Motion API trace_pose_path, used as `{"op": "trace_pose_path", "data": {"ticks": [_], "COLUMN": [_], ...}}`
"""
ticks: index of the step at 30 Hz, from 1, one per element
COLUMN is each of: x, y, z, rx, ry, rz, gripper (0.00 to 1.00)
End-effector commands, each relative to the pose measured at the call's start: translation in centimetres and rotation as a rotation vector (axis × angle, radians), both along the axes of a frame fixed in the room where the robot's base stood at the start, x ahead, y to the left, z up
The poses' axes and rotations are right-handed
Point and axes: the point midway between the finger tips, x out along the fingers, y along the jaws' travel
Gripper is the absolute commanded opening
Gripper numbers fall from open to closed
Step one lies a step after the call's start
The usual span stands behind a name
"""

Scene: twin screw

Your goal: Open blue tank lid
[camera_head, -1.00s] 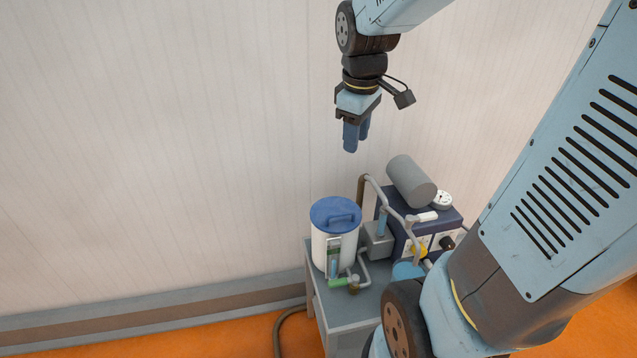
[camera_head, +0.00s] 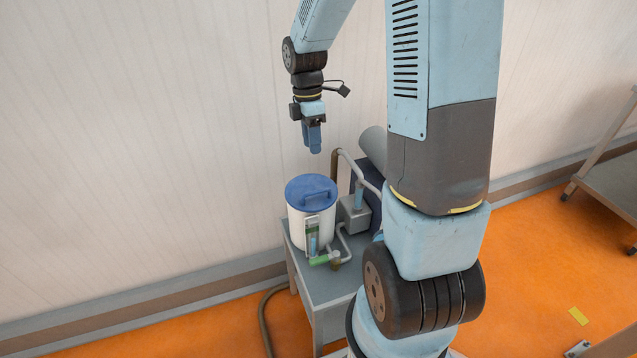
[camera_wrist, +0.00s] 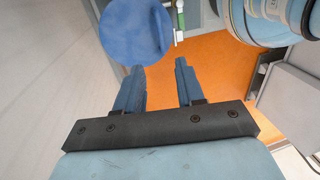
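The blue tank lid (camera_head: 311,190) is round with a raised handle and sits on a white cylindrical tank (camera_head: 312,227). The tank stands on a grey cart. My gripper (camera_head: 315,151) hangs above the tank, pointing down, a little to the right of the lid's middle in the head view. In the wrist view my gripper (camera_wrist: 158,70) has its two blue fingers apart with nothing between them. The lid also shows in the wrist view (camera_wrist: 135,28), beyond the left fingertip and cut off at the top.
The grey cart (camera_head: 331,287) carries pipes, a grey box (camera_head: 354,212) and a green-handled valve (camera_head: 323,259) beside the tank. A grey cylinder (camera_head: 374,146) is partly hidden behind my arm. The wall is close behind. Another table (camera_head: 612,185) stands at far right.

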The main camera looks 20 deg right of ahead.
Motion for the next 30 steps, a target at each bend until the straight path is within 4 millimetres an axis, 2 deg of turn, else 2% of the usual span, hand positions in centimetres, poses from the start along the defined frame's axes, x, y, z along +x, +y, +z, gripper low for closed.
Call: {"op": "trace_pose_path", "data": {"ticks": [5, 21, 30], "x": [-0.5, -2.3, -2.7], "y": [0.3, 0.5, 0.4], "z": [-2.1, -11.0, -13.0], "rx": [0.0, -0.001, -0.001], "ry": [0.005, 0.004, 0.001], "rz": [0.006, 0.007, 0.006], "gripper": [0.38, 0.38, 0.38]}}
